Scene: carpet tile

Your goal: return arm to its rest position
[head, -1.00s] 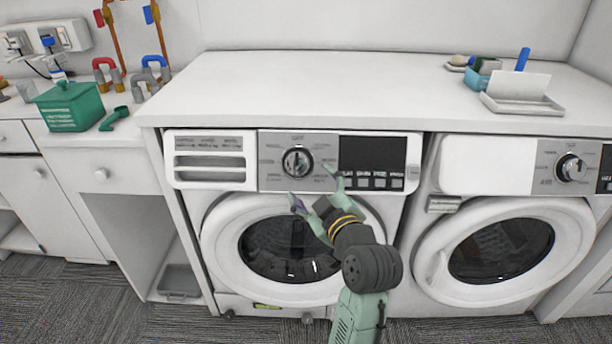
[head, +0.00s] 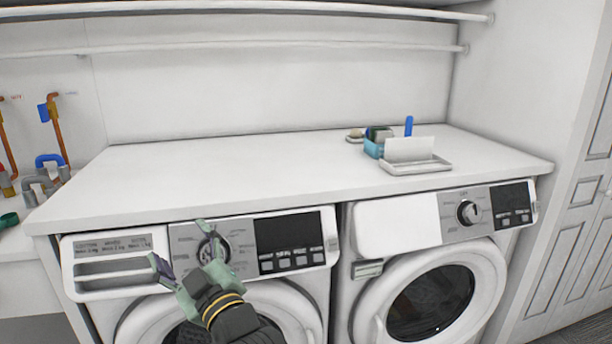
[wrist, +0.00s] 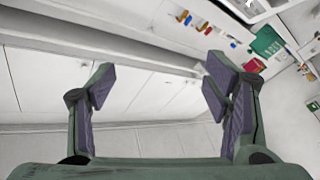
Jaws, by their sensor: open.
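My gripper (head: 180,243) is green with purple pads, and it is open and empty. In the head view it is in front of the left washing machine (head: 110,293), over its control panel and dial. I cannot tell how far it is from the panel. In the wrist view the two fingers of my gripper (wrist: 160,88) stand wide apart with nothing between them. The rest of my arm is cut off by the bottom edge of the head view.
A white counter (head: 250,170) spans both machines, mostly bare. A right washing machine (head: 375,225) stands beside the left one. A white tray (head: 418,167) and a blue container (head: 373,149) sit toward the counter's right. A green box (wrist: 267,42) shows in the wrist view.

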